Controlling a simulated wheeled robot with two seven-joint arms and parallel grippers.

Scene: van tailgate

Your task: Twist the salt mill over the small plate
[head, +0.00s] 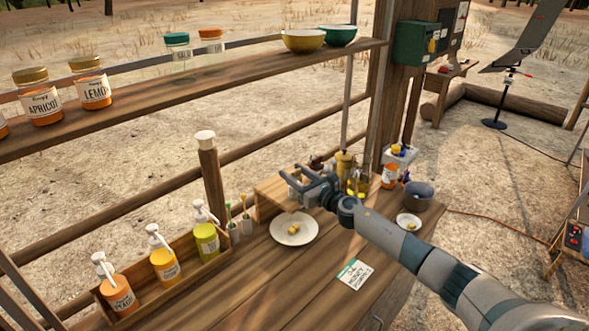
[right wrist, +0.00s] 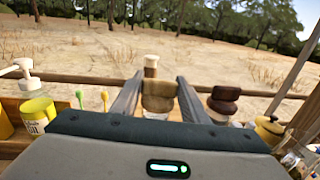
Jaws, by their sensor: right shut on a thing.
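My right gripper (head: 302,183) is over the back of the table, near a wooden stand, behind and above the larger plate. In the right wrist view its two fingers (right wrist: 158,97) are shut on a light-wood mill (right wrist: 158,88), which I take for the salt mill. Its lower part is hidden by my gripper. The small plate (head: 408,222), with a little yellow food on it, lies to the right, apart from the gripper and beyond my forearm. The larger white plate (head: 285,236) holds yellow pieces. My left gripper is out of view.
A dark-brown mill (right wrist: 223,102) stands right of the held one. A yellow pot (head: 344,165) and bottles stand behind the gripper. A grey pot (head: 419,193) is beside the small plate. A pump-bottle box (head: 190,268) stands left; a card (head: 354,275) lies in front.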

